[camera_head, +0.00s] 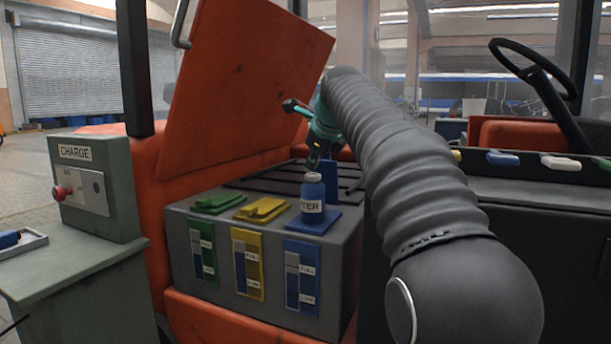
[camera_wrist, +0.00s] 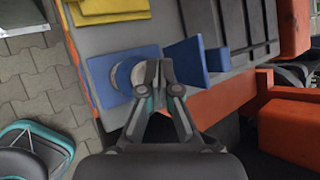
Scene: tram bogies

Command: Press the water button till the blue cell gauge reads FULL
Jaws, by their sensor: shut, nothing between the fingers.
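A blue bottle (camera_head: 313,200) with a white label, its visible letters reading "TER", stands upright on the blue cell (camera_head: 318,222) of the grey battery box. My gripper (camera_head: 314,166) is shut and empty, pointing down just above the bottle's top; I cannot tell whether it touches. In the wrist view my closed fingertips (camera_wrist: 158,72) partly cover the bottle's round top (camera_wrist: 126,74). The blue cell's cap (camera_wrist: 195,58) stands open behind. The blue gauge (camera_head: 302,278) on the box front has a FULL label near its top and another label lower; its strip looks grey above, blue below.
Green (camera_head: 217,203) and yellow (camera_head: 262,209) caps lie shut beside the bottle. An orange lid (camera_head: 245,90) stands raised behind the box. A CHARGE panel (camera_head: 85,190) with a red button is at left; a steering wheel (camera_head: 533,68) is at right.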

